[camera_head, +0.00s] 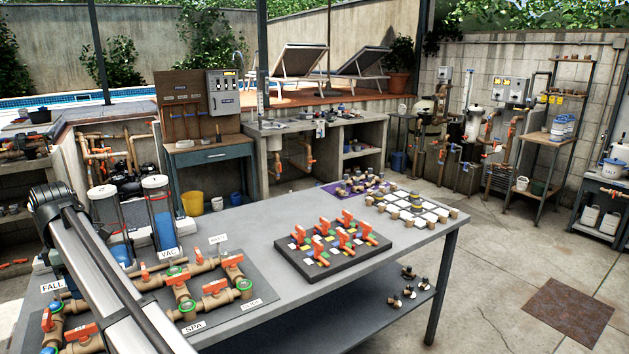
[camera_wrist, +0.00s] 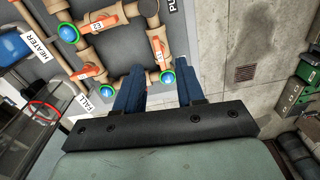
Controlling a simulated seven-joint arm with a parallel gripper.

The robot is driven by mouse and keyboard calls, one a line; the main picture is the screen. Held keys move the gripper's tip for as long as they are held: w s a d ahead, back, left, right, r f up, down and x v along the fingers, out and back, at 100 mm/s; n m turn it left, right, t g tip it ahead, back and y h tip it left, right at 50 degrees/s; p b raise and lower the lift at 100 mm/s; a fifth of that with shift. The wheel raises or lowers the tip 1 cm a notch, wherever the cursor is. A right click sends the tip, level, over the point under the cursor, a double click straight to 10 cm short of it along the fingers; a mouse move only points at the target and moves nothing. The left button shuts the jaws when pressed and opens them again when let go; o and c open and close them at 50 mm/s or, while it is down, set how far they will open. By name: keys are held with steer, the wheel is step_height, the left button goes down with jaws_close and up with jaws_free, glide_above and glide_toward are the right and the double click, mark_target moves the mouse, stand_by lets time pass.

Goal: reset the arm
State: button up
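My gripper (camera_wrist: 161,75) shows in the wrist view with its two dark blue fingers apart and nothing held between them. Beyond the fingertips lies the grey valve board (camera_wrist: 120,45) with tan pipes, orange handles and green-ringed ends. One green-ringed pipe end (camera_wrist: 167,77) appears in line with the gap between the fingers; the distance to it is hard to tell. In the head view my arm crosses the lower left, over the left end of the table, and its fingers cannot be made out there. The same valve board (camera_head: 262,295) lies on the table under and beside the arm.
The grey table (camera_head: 395,250) also bears a dark tray (camera_head: 330,273) of orange-handled valves and a white-squared board (camera_head: 432,216) with small fittings. A purple mat (camera_head: 331,188) with fittings lies behind. Open concrete floor (camera_head: 500,262) lies to the right. Bare table shows around the tray.

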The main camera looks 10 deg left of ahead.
steer(key=w+d+f+m+g, duration=0.1)
steer(key=w+d+f+m, duration=0.3)
steer(key=d, duration=0.6)
steer(key=w+d+f+m, duration=0.2)
steer(key=d+f, duration=0.3)
steer(key=d, duration=0.5)
steer(key=w+d+f+m+g, duration=0.1)
steer(key=w+d+f+m, duration=0.3)
steer(key=d, duration=0.7)
steer(key=w+d+f+m, duration=0.2)
steer(key=d+f+m, duration=0.4)
steer(key=d+f, duration=1.6)
steer(key=s+d+f+m+g, duration=0.1)
steer(key=s+d+f+m, duration=0.2)
steer(key=s+d+f, duration=0.45)
steer(key=s+d+f+m+g, duration=0.2)
steer(key=s+d+f, duration=0.2)
steer(key=d+f, duration=0.7)
steer(key=s+d+f+m, duration=0.1)
steer(key=s+d+f, duration=0.2)
steer(key=s, duration=0.3)
steer(key=s+d+f+m+g, duration=0.1)
steer(key=s+d+f+m, duration=0.1)
steer(key=s, duration=0.5)
steer(key=s+d+f+m, duration=0.2)
steer(key=s+d+f, duration=0.2)
steer(key=s, duration=0.3)
steer(key=shift+d+f+g, duration=0.3)
steer(key=shift+d+f, duration=0.05)
steer(key=shift+f, duration=0.4)
